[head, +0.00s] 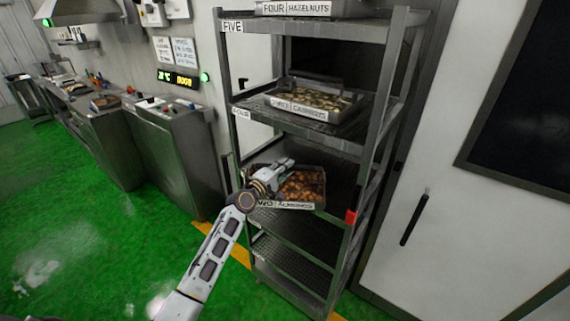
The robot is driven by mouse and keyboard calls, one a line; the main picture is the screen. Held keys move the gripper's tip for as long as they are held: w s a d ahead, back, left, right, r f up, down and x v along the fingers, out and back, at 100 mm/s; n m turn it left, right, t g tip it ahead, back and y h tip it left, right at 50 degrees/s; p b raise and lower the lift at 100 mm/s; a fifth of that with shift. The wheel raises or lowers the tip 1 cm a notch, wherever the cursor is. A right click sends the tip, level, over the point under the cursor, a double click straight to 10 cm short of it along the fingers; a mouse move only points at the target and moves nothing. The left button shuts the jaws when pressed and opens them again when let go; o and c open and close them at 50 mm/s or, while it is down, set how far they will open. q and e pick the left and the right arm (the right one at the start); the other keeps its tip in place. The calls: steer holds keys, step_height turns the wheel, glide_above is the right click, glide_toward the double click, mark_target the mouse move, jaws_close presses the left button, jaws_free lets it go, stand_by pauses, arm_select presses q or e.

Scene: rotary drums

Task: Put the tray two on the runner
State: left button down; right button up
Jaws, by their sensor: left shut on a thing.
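Tray two (290,205), a metal tray of brown nuts with a front label that reads as almonds, is at the middle level of the metal rack (378,115). My left gripper (283,164) is at the tray's left side, shut on it, with the wrist covering part of the label. The tray looks roughly level. I cannot tell whether it rests on a runner or is held just above one; its left edge and underside are hidden. My right gripper is not in view.
Above sits a tray labelled cashews (308,107), and at the top a hazelnuts tray (296,9). Lower mesh shelves (290,258) look empty. A red marker (351,217) is on the right front post.

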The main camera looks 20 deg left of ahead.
arm_select(q)
steer(key=shift+f, duration=0.1)
steer(key=shift+f, duration=0.15)
stand_by(0.3)
steer(key=c, duration=1.6)
jaws_free()
steer(key=shift+f, duration=0.15)
steer(key=o, duration=0.3)
steer(key=shift+s, duration=0.1)
steer(key=shift+b+v, duration=0.4)
steer(key=shift+v, duration=2.7)
steer(key=shift+b+v, duration=0.4)
steer(key=shift+v, duration=1.9)
steer(key=shift+s+a, duration=0.2)
steer(key=shift+s, duration=0.35)
